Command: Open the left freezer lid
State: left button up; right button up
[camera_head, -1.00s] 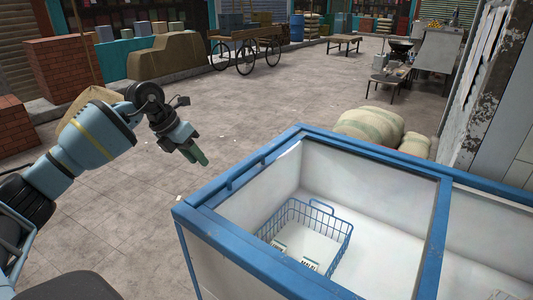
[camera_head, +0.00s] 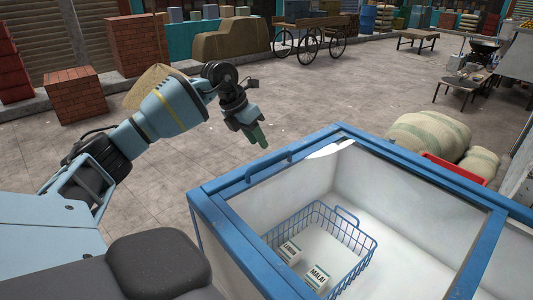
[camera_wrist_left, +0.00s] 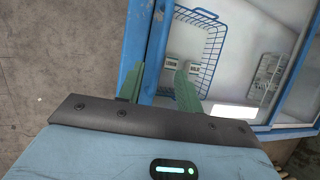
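The freezer has a blue frame and white inner walls. Its left lid (camera_head: 335,127) appears as a blue-framed, see-through panel lying flat over the left compartment. A blue bar handle (camera_head: 268,165) runs along the lid's left edge. My left gripper (camera_head: 259,134) is beyond and just above that handle in the head view, with green fingers pointing down. In the left wrist view the fingers (camera_wrist_left: 160,82) are spread apart with nothing held. The blue left edge of the freezer (camera_wrist_left: 157,50) shows between them; I cannot tell whether they touch it. My right gripper is not in view.
A blue wire basket (camera_head: 368,252) with two small labelled cartons (camera_head: 317,277) sits inside the freezer. Sacks (camera_head: 428,138) and a red crate (camera_head: 455,169) stand behind it. The paved floor left of the freezer is clear.

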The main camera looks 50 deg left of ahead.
pick_arm(q)
jog(key=shift+x, duration=3.15)
grip_shut()
